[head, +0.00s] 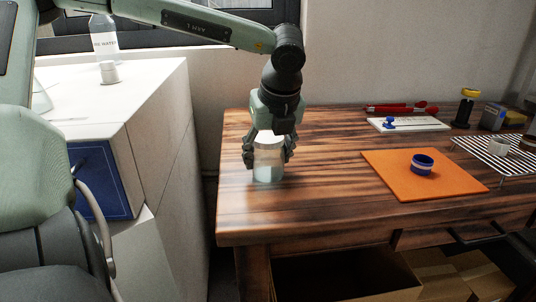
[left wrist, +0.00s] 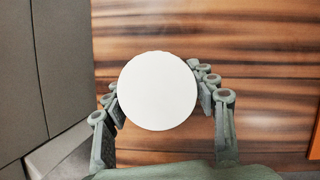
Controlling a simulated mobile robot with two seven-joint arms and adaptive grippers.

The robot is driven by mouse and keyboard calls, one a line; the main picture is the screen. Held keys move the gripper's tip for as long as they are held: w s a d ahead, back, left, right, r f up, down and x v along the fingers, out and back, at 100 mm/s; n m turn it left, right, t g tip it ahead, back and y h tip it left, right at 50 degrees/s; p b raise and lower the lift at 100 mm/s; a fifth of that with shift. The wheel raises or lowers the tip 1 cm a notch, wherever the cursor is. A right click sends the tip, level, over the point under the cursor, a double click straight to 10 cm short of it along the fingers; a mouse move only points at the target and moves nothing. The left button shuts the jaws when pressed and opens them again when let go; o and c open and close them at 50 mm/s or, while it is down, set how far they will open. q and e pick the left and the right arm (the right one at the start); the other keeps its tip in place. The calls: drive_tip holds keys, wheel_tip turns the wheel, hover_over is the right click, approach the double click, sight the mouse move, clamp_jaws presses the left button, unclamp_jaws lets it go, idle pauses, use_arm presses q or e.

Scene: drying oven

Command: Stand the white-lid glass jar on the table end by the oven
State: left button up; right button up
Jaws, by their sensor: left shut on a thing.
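The white-lid glass jar (head: 268,165) is upright at the left end of the wooden table (head: 325,218), the end beside the white oven cabinet (head: 155,130). My left gripper (head: 268,155) comes down from above and is shut on the jar, with a finger on each side. In the left wrist view the round white lid (left wrist: 158,91) fills the space between the fingers of the left gripper (left wrist: 160,100). The jar's base appears at the tabletop; I cannot tell whether it touches. My right gripper is not in view.
An orange mat (head: 385,176) with a blue ring-shaped item (head: 422,164) lies to the right. A wire rack (head: 490,155) and a white board (head: 408,125) are farther right and back. A bottle (head: 104,38) stands on the oven. The tabletop around the jar is clear.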

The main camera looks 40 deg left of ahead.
use_arm(q)
drive_tip(key=o, duration=1.2)
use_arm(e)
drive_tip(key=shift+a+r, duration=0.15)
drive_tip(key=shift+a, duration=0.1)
use_arm(q)
drive_tip(key=shift+r, duration=0.1)
drive_tip(key=shift+v, duration=5.95)
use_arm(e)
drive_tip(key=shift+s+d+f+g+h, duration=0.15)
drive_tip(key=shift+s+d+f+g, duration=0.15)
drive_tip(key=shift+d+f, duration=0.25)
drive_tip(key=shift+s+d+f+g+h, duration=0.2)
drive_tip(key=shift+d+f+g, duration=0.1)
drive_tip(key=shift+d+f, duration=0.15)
use_arm(q)
drive_tip(key=shift+d, duration=0.1)
